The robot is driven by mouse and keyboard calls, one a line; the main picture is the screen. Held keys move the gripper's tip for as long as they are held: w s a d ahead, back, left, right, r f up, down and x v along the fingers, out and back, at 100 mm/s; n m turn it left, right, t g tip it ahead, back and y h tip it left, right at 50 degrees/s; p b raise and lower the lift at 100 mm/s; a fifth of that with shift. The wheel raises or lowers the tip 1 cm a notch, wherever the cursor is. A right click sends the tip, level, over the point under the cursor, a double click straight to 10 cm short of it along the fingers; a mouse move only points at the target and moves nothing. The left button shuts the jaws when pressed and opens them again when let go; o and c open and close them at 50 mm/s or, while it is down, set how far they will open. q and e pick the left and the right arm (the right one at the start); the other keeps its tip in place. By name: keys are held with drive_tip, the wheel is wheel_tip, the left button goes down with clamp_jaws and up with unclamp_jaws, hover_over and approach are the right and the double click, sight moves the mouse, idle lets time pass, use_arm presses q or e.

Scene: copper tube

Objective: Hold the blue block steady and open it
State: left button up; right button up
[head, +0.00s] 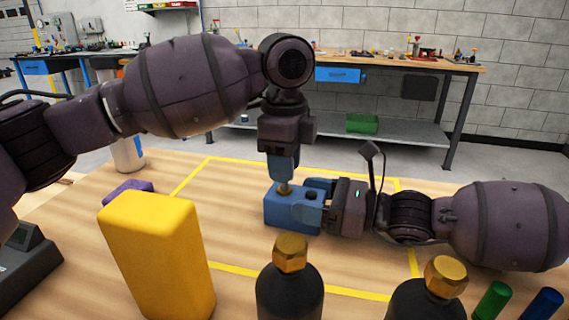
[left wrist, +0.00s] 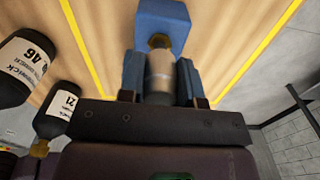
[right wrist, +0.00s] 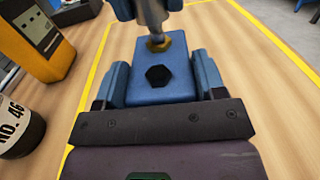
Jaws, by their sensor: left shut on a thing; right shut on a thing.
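The blue block (head: 285,212) stands on the wooden table inside a yellow outlined area. Its top has a black hexagonal recess (right wrist: 158,77) and a brass hexagonal piece (right wrist: 159,44). My right gripper (head: 318,200) comes in from the right and is shut on the block, with one finger on each side (right wrist: 158,92). My left gripper (head: 284,178) points down above the block. It is shut on a metal cylinder (left wrist: 160,76), whose lower end meets the brass piece. Whether the cylinder and brass piece are joined, I cannot tell.
A yellow device (head: 165,260) and a purple object (head: 128,191) stand left of the block. Black bottles with brass hexagonal caps (head: 290,290) (head: 432,300) stand in front. Green (head: 491,302) and blue (head: 543,305) cylinders are front right. The outlined area around the block is mostly clear.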

use_arm(q)
drive_tip(key=shift+r, duration=2.05)
use_arm(e)
drive_tip(key=o, duration=1.3)
drive_tip(key=shift+o, duration=0.2)
